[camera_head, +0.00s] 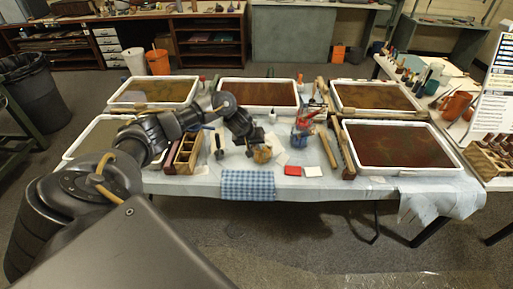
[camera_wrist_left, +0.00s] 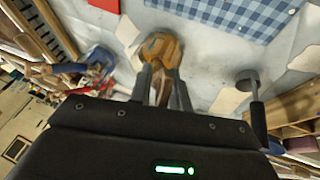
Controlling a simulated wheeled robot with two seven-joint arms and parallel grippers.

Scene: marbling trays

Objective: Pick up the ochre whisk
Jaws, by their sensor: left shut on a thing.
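The ochre whisk (camera_head: 262,154) is at the middle of the covered table, behind the blue checked cloth. My left gripper (camera_head: 256,144) reaches down to it from above. In the left wrist view the whisk's rounded ochre head (camera_wrist_left: 160,46) sticks out past the fingertips, and its narrower part runs back between the fingers. The left gripper (camera_wrist_left: 161,76) is shut on it there. I cannot tell whether the whisk is clear of the table. My right gripper is not in view.
The blue checked cloth (camera_head: 248,186) hangs at the table's front edge. A blue container with red-handled tools (camera_head: 301,132) stands to the right. Marbling trays (camera_head: 402,148) surround this area.

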